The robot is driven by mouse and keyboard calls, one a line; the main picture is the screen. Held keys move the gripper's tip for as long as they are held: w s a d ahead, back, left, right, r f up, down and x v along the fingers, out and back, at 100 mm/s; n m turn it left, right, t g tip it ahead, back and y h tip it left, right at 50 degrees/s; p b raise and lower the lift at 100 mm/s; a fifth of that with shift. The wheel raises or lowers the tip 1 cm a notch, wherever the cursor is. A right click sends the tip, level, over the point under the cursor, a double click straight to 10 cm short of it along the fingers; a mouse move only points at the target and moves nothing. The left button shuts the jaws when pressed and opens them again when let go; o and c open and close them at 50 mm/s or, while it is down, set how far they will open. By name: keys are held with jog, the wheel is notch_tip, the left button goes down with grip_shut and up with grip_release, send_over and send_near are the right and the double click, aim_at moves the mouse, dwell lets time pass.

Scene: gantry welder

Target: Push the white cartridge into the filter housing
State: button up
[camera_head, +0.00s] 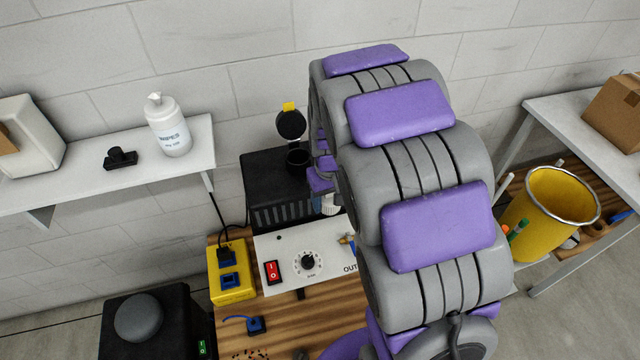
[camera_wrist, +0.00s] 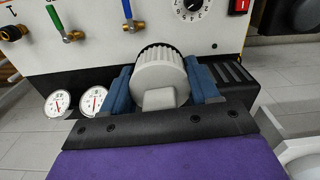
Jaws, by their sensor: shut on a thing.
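The white ribbed cartridge (camera_wrist: 158,72) sits between the two blue fingers of my gripper (camera_wrist: 164,88) in the wrist view. The fingers are shut on it, with its blocky end toward my wrist. A dark rim shows behind its far edge, against the white panel; I cannot tell whether the cartridge is inside an opening there. In the head view a bit of the cartridge (camera_head: 330,206) shows below my purple wrist, beside my arm. I cannot clearly identify the filter housing; a black cup (camera_head: 298,160) with a raised cap (camera_head: 291,124) stands on the black box.
The white panel (camera_head: 285,258) carries a red switch (camera_head: 273,272) and a dial (camera_head: 308,262). Valves with a green handle (camera_wrist: 56,20) and a blue handle (camera_wrist: 127,10), plus two gauges (camera_wrist: 93,99), are near my fingers. A yellow socket box (camera_head: 231,273) stands left.

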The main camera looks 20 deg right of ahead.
jog(key=shift+s+r, duration=0.1)
jog(key=shift+s, duration=0.65)
jog(key=w+a+r+n, duration=0.1)
jog(key=w+r+n, duration=0.1)
jog(key=w, duration=0.9)
jog(key=w+a+r+n, duration=0.2)
jog(key=w+r, duration=0.2)
jog(key=w, duration=0.7)
jog(key=shift+n, duration=0.4)
jog(key=shift+s+f+b, duration=0.1)
jog(key=shift+f+b, duration=1.1)
jog(key=shift+f, duration=1.55)
jog(key=shift+f, duration=0.95)
